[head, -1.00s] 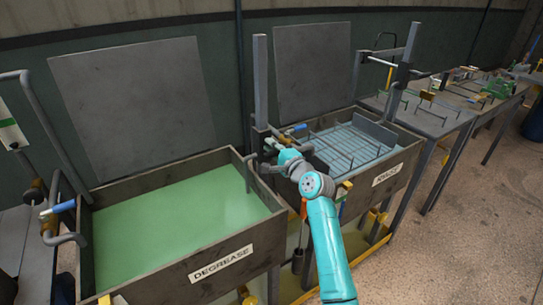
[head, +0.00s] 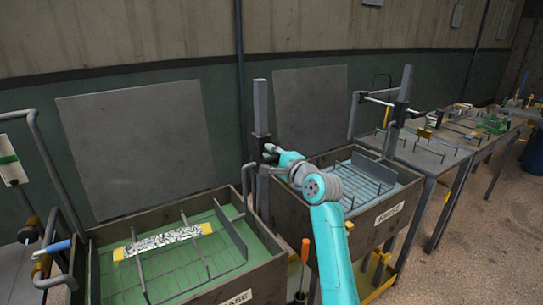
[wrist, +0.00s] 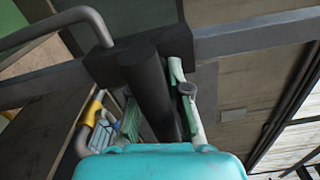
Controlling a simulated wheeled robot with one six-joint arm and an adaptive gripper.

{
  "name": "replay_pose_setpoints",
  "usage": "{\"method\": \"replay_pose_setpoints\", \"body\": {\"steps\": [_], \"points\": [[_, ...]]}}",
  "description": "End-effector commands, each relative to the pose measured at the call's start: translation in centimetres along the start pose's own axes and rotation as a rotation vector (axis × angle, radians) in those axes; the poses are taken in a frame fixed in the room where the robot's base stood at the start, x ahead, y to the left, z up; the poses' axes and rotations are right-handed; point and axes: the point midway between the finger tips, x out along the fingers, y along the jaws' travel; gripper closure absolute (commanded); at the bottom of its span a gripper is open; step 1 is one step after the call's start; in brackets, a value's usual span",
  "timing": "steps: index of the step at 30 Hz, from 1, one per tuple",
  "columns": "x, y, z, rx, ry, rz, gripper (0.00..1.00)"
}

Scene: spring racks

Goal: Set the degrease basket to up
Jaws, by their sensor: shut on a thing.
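The degrease basket (head: 231,240), a rack of grey bars with an upright plate, shows in the degrease tank (head: 234,282), above the green liquid. A speckled part with yellow ends (head: 165,241) lies across its bars. The basket's black slider (head: 262,146) sits on the grey post at the tank's back right corner. A bent grey bar reaches from the slider toward the tank. My gripper (head: 270,155) is at the slider. In the wrist view my gripper (wrist: 156,105) is shut on a dark round handle (wrist: 148,85) fixed to the slider (wrist: 108,64).
The rinse tank (head: 370,226) with its own basket (head: 358,180) stands close to the right of my arm. A grey lid panel (head: 135,145) stands behind the degrease tank. A pipe with a blue-handled valve (head: 57,247) is at the left. Workbenches (head: 425,150) run off to the right.

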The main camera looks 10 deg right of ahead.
Motion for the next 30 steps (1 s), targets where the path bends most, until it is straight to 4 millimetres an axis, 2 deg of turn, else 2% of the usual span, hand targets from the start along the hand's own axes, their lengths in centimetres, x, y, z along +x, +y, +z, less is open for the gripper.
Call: {"method": "replay_pose_setpoints", "body": {"steps": [1, 4, 5, 6, 8, 16, 20, 23, 30], "points": [[0.0, -0.9, 0.2, -0.004, -0.001, -0.016, 1.0], [0.0, -0.9, 0.2, -0.004, -0.001, -0.018, 1.0], [0.0, -1.0, 0.2, -0.005, -0.001, -0.018, 0.81], [0.0, -1.0, 0.2, -0.005, -0.002, -0.019, 0.71], [0.0, -0.9, 0.2, -0.005, -0.002, -0.018, 0.59], [-0.1, -0.6, 0.1, -0.003, -0.001, -0.011, 0.59], [-0.7, -0.4, 0.0, -0.002, 0.0, -0.009, 0.59], [-2.1, -0.4, 0.0, -0.003, 0.0, -0.01, 0.59], [-6.9, -0.4, 0.0, -0.004, 0.001, -0.011, 0.59]]}}
